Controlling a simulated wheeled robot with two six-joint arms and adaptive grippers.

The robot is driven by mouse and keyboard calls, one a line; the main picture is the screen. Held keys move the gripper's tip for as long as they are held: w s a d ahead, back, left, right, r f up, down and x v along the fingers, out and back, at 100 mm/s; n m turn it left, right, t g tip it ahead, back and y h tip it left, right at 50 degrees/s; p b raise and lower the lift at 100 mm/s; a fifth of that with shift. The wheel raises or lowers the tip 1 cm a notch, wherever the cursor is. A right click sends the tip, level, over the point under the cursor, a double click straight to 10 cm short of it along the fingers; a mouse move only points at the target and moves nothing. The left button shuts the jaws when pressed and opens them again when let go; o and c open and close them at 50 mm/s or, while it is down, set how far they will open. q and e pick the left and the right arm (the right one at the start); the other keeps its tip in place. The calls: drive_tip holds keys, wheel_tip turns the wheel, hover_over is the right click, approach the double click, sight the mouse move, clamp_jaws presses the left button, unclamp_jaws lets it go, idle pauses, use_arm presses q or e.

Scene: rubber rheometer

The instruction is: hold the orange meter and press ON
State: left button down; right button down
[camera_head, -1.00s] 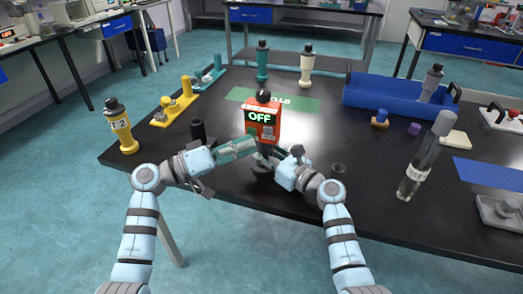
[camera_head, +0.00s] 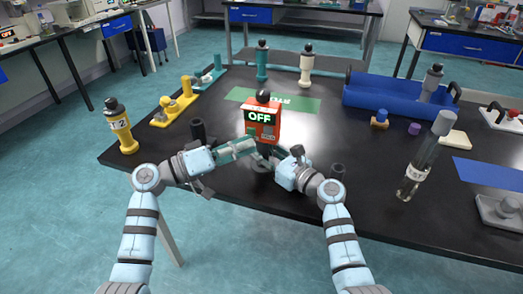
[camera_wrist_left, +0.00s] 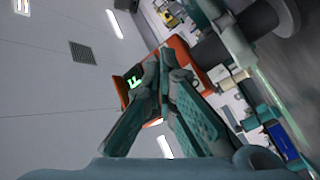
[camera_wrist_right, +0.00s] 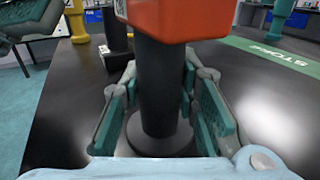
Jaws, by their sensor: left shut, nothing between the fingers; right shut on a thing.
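The orange meter (camera_head: 263,122) stands upright near the middle of the black table, its green display reading OFF. My right gripper (camera_wrist_right: 160,105) is shut around the meter's black post (camera_wrist_right: 160,75), below the orange body (camera_wrist_right: 175,14) and above the round base. My left gripper (camera_head: 254,145) is shut and empty, with its fingertips close to the lower front of the meter. In the left wrist view the left fingertips (camera_wrist_left: 165,58) overlap the orange housing (camera_wrist_left: 183,48) and part of the display. Whether they touch it I cannot tell.
A green mat (camera_head: 240,95) lies behind the meter. A blue tray (camera_head: 385,95) and a clear tube (camera_head: 415,175) stand to the right. A yellow bottle (camera_head: 122,135) stands at the left edge, and a dark cylinder (camera_head: 198,131) stands behind my left arm.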

use_arm(q)
drive_tip(key=shift+w, duration=0.1)
drive_tip(key=shift+w+d, duration=0.1)
drive_tip(key=shift+w, duration=0.2)
drive_tip(key=shift+w+d, duration=0.1)
drive_tip(key=shift+w, duration=0.15)
idle(0.3)
drive_tip(key=shift+s+a, duration=0.25)
drive_tip(key=shift+s, duration=0.45)
drive_tip(key=s, duration=0.2)
drive_tip(key=s+a, duration=0.1)
drive_tip(key=s, duration=0.2)
drive_tip(key=shift+s+a, duration=0.35)
drive_tip(key=shift+a, duration=0.05)
